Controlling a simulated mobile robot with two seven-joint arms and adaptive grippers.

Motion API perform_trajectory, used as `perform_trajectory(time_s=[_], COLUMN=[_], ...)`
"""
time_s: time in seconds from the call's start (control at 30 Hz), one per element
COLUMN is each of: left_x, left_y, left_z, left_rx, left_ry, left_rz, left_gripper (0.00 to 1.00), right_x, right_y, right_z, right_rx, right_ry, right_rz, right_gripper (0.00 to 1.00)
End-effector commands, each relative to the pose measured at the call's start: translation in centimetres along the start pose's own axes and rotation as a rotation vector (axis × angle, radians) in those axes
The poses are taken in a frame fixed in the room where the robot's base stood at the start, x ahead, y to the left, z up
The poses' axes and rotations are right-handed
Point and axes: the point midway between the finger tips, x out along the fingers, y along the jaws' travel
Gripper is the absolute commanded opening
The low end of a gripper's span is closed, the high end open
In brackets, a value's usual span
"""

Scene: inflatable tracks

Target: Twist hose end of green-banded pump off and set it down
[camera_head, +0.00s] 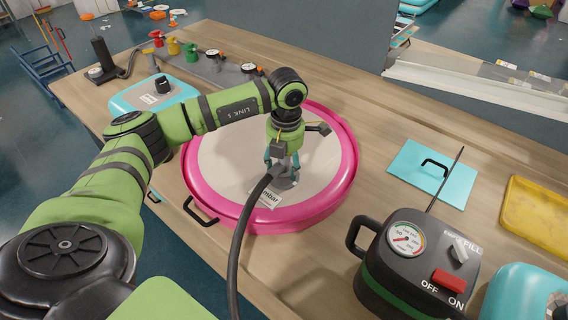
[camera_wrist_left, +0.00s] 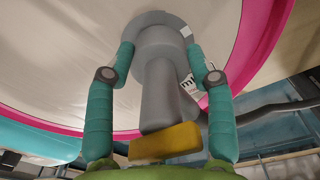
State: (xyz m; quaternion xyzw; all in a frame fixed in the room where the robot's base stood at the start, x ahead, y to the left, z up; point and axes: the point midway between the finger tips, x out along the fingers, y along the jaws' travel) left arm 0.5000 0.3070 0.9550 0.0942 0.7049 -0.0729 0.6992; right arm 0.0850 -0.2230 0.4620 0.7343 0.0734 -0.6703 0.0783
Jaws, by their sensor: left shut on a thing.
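The green-banded pump (camera_head: 398,288) is a dark grey box with a gauge, a red switch and a handle, standing on the bench at the lower right. Its black hose (camera_head: 238,240) rises from the bottom edge to the grey hose end (camera_head: 272,172) at the pink-rimmed round inflatable (camera_head: 225,160). My left gripper (camera_head: 283,170) points down over the inflatable, its teal fingers closed on the hose end. The left wrist view shows the grey hose end (camera_wrist_left: 160,85) upright between both fingers, over a round grey valve base (camera_wrist_left: 160,20). Whether it is still seated there is unclear. My right gripper is out of view.
A teal mat (camera_head: 415,185) with a black handle lies right of the inflatable. A yellow tray (camera_head: 537,208) is at the far right. Bare bench lies between inflatable and mat.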

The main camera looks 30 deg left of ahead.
Motion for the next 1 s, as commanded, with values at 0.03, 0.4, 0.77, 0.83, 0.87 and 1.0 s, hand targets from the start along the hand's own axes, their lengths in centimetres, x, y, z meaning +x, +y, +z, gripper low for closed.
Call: perform_trajectory(time_s=[0.03,0.4,0.77,0.83,0.87,1.0], left_x=[-0.1,-0.1,-3.3,-4.9,-5.6,-8.5], left_y=[0.0,0.0,0.1,0.1,0.1,0.0], left_z=[0.0,0.0,0.1,0.1,0.1,0.1], left_rx=[0.0,-0.001,0.0,0.0,0.0,-0.001], left_ry=[0.001,-0.001,-0.007,-0.008,-0.007,-0.006], left_rz=[0.0,0.0,0.001,0.001,0.001,0.001], left_gripper=[0.19,0.82,0.82,0.82,0.82,0.82], right_x=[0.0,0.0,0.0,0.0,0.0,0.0], right_y=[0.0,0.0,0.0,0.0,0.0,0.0], right_z=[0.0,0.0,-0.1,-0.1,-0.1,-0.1], right_rx=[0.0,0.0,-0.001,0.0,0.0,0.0], right_ry=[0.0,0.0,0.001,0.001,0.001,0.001], right_rz=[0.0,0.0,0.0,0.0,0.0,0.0], right_gripper=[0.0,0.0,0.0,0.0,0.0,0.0])
